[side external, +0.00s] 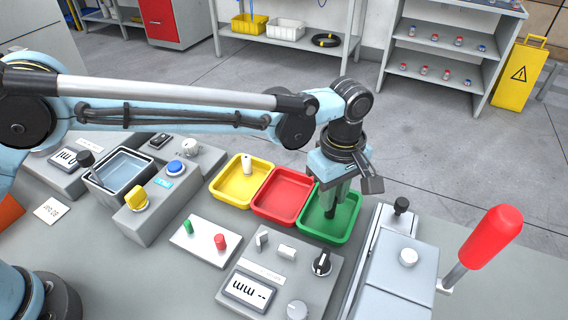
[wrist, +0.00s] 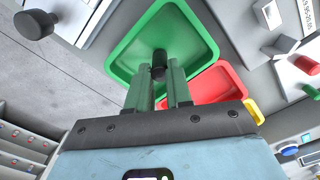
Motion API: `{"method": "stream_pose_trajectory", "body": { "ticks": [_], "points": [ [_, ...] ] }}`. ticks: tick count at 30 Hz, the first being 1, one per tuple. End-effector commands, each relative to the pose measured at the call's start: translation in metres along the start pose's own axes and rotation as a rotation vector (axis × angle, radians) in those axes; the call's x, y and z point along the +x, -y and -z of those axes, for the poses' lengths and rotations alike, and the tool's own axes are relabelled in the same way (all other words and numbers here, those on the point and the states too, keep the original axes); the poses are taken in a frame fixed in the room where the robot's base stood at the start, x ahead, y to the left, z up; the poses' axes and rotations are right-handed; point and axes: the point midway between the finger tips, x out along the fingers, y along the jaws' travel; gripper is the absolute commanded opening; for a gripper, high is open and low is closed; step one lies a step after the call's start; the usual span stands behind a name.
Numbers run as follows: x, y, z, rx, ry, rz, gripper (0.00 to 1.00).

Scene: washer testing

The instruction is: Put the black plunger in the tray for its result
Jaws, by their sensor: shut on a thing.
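My gripper (wrist: 160,87) is shut on the black plunger (wrist: 159,62), a short dark cylinder held between the fingertips. In the side external view my gripper (side external: 333,203) points down over the green tray (side external: 353,226), and the dark plunger end shows low inside its rim. I cannot tell whether the plunger touches the tray floor. The red tray (side external: 284,194) is empty and sits left of the green one. The yellow tray (side external: 229,186) is left of the red one and holds a white cylinder (side external: 247,164). The green tray also fills the middle of the wrist view (wrist: 135,58).
A press with a red-handled lever (side external: 488,238) stands right of the green tray. A gauge panel (side external: 248,290) and a plate with green and red pegs (side external: 205,242) lie in front. A water basin (side external: 122,172) and button box (side external: 150,208) are to the left.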

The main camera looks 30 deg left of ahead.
Motion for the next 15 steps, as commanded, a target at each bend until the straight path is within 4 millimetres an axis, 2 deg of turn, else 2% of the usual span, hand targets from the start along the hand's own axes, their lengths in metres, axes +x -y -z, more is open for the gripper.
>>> {"method": "stream_pose_trajectory", "body": {
  "ticks": [8, 9, 13, 15],
  "points": [
    [0.0031, 0.0000, -0.0002, 0.000, 0.000, 0.000, 0.00],
    [0.0026, 0.0000, -0.0002, 0.000, 0.000, 0.000, 0.26],
    [0.0025, 0.0000, -0.0002, 0.000, 0.000, 0.000, 0.45],
    [0.0025, 0.0000, -0.0002, 0.000, 0.000, 0.000, 0.45]
  ]
}}
